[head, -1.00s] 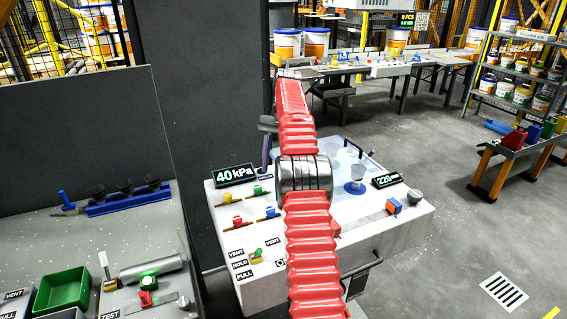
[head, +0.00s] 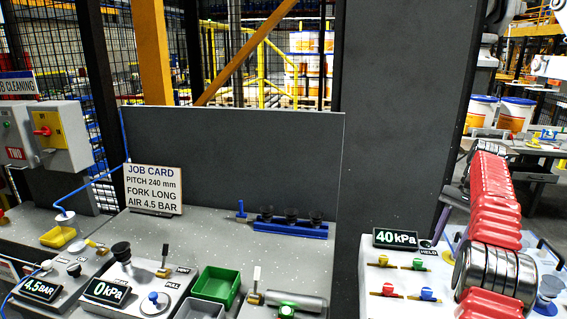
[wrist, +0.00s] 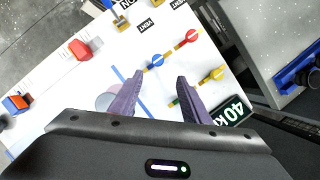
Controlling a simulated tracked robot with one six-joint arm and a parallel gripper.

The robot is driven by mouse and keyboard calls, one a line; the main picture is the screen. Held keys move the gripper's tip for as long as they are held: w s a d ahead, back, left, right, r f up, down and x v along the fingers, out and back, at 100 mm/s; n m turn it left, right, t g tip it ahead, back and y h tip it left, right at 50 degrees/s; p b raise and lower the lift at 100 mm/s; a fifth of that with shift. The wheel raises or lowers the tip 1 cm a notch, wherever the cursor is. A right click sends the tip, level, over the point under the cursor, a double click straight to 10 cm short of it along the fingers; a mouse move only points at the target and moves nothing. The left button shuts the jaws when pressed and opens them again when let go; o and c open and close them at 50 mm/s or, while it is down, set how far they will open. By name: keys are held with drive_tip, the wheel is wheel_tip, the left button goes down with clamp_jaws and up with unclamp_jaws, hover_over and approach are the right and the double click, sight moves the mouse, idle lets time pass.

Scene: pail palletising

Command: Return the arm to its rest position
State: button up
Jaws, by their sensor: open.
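My red-sleeved arm rises at the right of the head view, with a banded metal joint, over a white control console (head: 385,262). In the wrist view my gripper (wrist: 159,80) has its two purple fingers apart, with nothing between them. The fingers point across the console top, over its small red, yellow and blue valves. A 40 kPa display (head: 395,238) stands at the console's back left corner in the head view; it also shows near the right finger in the wrist view (wrist: 236,110).
Left of the console is a grey bench (head: 205,240) with a job card (head: 153,190), a green bin (head: 216,285), a blue rack (head: 290,226) and a 0 kPa gauge box (head: 110,290). A dark pillar (head: 400,110) stands behind. White pails (head: 515,115) stand on a far table.

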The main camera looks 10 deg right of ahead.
drive_tip(key=s+a+r+n+t+h, duration=0.15)
drive_tip(key=a+r, duration=0.25)
drive_tip(key=a, duration=0.4)
drive_tip(key=s+a+r+n+h, duration=0.1)
drive_tip(key=s+a+r+n, duration=0.2)
drive_tip(key=a, duration=0.4)
drive_tip(key=s+a+r+n+t+h, duration=0.1)
drive_tip(key=s+a+r, duration=0.1)
drive_tip(key=a+r, duration=0.5)
drive_tip(key=s+a+f+n+t, duration=0.2)
drive_tip(key=s+a+f, duration=0.4)
drive_tip(key=s, duration=0.4)
drive_tip(key=s+a+f+n+t, duration=0.3)
drive_tip(key=s+a+f+n, duration=0.2)
drive_tip(key=s+a, duration=0.4)
drive_tip(key=shift+s+a+f, duration=0.2)
drive_tip(key=shift+s+f, duration=0.15)
drive_tip(key=shift+s, duration=0.4)
drive_tip(key=shift+c, duration=0.3)
drive_tip(key=shift+c, duration=1.2)
